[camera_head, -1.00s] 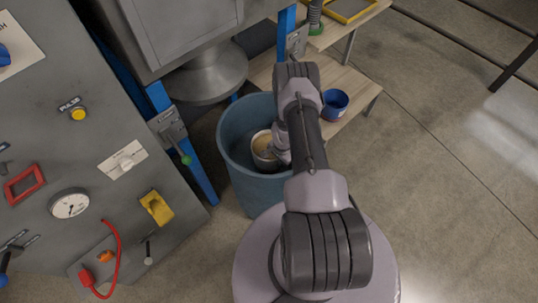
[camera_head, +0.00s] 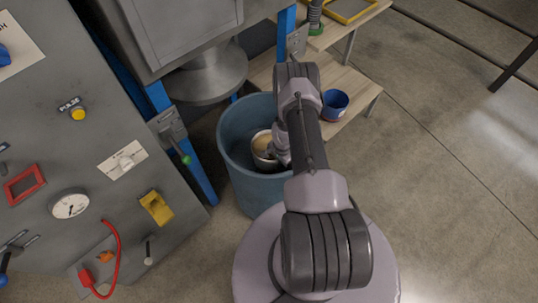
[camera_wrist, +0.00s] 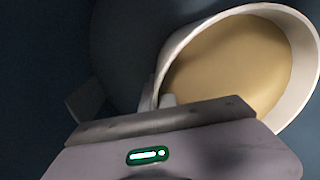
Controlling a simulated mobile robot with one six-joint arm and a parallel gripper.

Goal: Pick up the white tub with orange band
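The white tub (camera_head: 262,147) sits deep inside a blue-grey bin (camera_head: 232,108), with a tan inside or filling. In the wrist view the tub's pale rim and tan interior (camera_wrist: 232,65) fill the upper right; its orange band does not show. My gripper (camera_wrist: 125,98) is at the tub's near left edge. One finger shows outside the tub, apart from its wall, and the other seems just inside the rim, so the gripper looks open across the wall. In the head view my arm covers the gripper and the tub's right side.
The bin wall surrounds my gripper closely. A wooden bench (camera_head: 348,88) with a blue cup (camera_head: 335,104) stands behind it to the right. A grey control panel (camera_head: 110,190) and blue post (camera_head: 199,172) stand close on the left. The floor at right is clear.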

